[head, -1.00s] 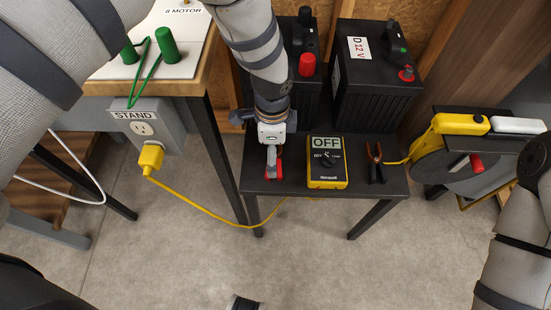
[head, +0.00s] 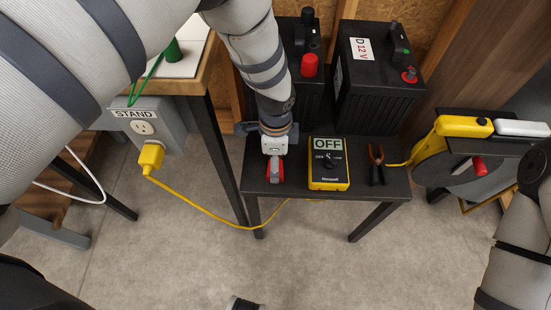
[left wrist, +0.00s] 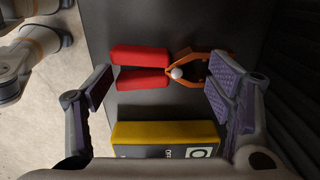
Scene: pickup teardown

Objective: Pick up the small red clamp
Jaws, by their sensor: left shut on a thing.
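The small red clamp (left wrist: 142,66) lies on the dark low table, with red handles to the left and orange jaws to the right in the left wrist view. In the head view the clamp (head: 277,165) is mostly hidden by my left gripper. My left gripper (left wrist: 160,90) is shut on the clamp lengthwise, one finger by the handle ends and the other by the jaws. In the head view my left gripper (head: 275,172) points down at the table's left side. Only my right arm shows, at the right edge; its gripper is out of view.
A yellow and black box marked OFF (head: 328,170) stands right beside the clamp. A black clamp with orange (head: 377,165) is further right. Two black batteries (head: 375,80) stand behind. A yellow cable reel (head: 450,160) is at the right.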

